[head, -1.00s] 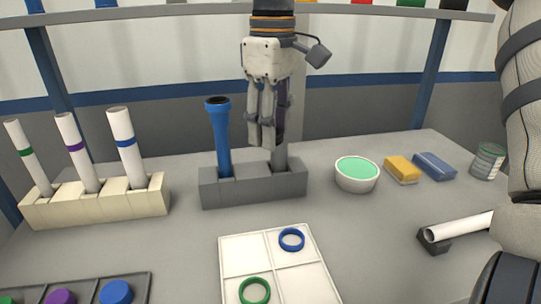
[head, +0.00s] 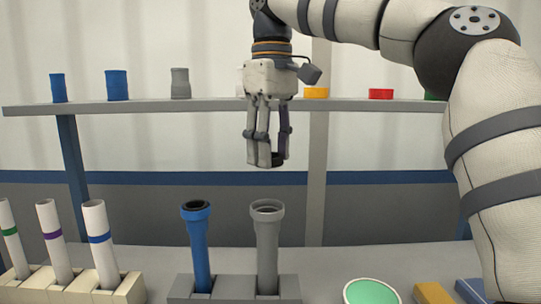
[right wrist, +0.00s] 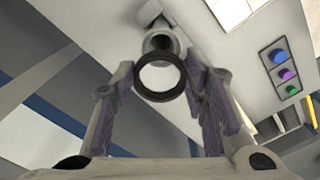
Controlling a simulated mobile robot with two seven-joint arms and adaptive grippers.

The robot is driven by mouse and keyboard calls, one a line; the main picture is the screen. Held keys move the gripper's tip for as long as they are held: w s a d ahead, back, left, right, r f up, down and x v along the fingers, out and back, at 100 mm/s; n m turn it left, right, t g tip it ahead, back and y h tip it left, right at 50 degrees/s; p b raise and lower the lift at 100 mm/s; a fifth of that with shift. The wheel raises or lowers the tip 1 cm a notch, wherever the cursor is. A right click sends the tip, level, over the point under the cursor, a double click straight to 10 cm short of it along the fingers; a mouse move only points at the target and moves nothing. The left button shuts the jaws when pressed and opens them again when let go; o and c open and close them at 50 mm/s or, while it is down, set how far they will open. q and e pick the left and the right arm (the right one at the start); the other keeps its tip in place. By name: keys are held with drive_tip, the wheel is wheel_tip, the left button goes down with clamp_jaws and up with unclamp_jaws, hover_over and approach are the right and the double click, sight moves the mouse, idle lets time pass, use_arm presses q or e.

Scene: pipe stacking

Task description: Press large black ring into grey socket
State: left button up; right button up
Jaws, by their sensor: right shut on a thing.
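The grey socket (head: 267,212) is the flared open top of an upright grey pipe standing in the right part of a grey block. My right gripper (head: 266,161) is above it, pointing down, shut on the large black ring (head: 277,160). The ring is mostly hidden by the fingers in the head view. In the right wrist view the black ring (right wrist: 160,99) sits between the fingertips, with the grey socket (right wrist: 156,42) beyond it and partly covered. Ring and socket are apart. My left gripper is not in view.
A blue pipe (head: 197,245) with a black ring in its top stands left of the grey one. White pipes (head: 100,244) lean in a cream rack at the left. A shelf (head: 205,105) with fittings runs behind my right gripper. A green-filled bowl (head: 369,292) is lower right.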

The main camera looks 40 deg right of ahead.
drive_tip(key=shift+f, duration=3.45)
drive_tip(key=shift+a+f, duration=0.1)
drive_tip(key=shift+f, duration=0.15)
drive_tip(key=o, duration=0.9)
drive_tip(key=o, duration=0.4)
drive_tip(key=shift+r, duration=0.1)
wheel_tip(320, 180, up, 7)
